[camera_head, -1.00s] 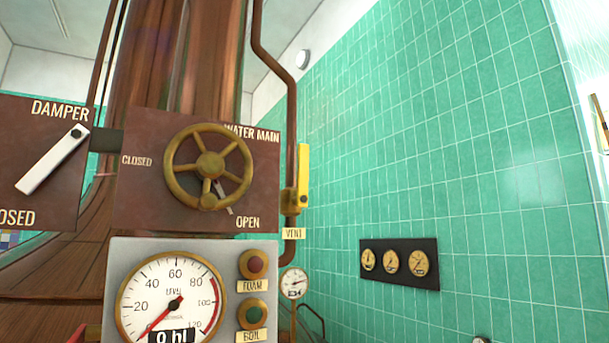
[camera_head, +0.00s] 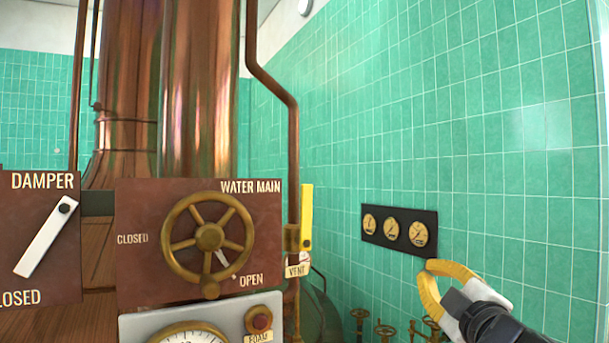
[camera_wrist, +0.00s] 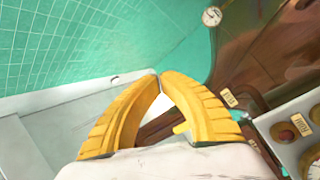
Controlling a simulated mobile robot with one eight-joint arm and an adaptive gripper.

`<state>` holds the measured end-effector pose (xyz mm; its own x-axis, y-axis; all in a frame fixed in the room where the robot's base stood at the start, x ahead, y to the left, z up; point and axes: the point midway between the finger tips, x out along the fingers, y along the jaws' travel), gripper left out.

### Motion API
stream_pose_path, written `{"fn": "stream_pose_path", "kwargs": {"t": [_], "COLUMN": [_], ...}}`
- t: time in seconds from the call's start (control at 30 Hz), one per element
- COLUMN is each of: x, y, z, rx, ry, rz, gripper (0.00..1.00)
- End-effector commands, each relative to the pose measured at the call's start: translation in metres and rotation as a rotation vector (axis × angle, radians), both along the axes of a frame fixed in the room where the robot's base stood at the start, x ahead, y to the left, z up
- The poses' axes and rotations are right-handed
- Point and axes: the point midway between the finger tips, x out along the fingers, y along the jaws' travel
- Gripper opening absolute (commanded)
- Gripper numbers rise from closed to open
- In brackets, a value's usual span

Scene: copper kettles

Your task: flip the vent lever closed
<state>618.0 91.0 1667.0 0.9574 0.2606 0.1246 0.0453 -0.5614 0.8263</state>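The yellow vent lever (camera_head: 306,210) stands upright beside the copper pipe, just right of the water main board. Its VENT label (camera_head: 298,270) hangs below it and also seems to show in the wrist view (camera_wrist: 230,98). My gripper (camera_head: 431,266) is at the lower right of the head view, right of and below the lever in the picture and apart from it. In the wrist view, its yellow fingers (camera_wrist: 158,76) come together at the tips with nothing between them. A small yellow piece shows by the right finger; I cannot tell if it is the lever.
The water main board (camera_head: 135,275) carries a brass wheel (camera_head: 209,237) left of the lever. A damper board (camera_head: 70,275) is farther left. A gauge panel (camera_head: 400,210) is on the green tiled wall. Several brass valves stand below it. A meter box (camera_head: 140,325) is below the wheel.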

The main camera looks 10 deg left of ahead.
Motion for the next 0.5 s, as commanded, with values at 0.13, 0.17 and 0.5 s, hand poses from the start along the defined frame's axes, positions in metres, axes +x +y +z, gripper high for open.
{"fn": "stream_pose_path", "kwargs": {"t": [0.13,0.17,0.5], "x": [0.012,0.013,0.000], "y": [0.061,0.073,0.164], "z": [0.078,0.087,0.128], "rx": [-0.166,-0.200,-0.475], "ry": [-0.116,-0.135,-0.243], "rz": [0.203,0.245,0.632], "gripper": [0.00,0.00,0.00]}}
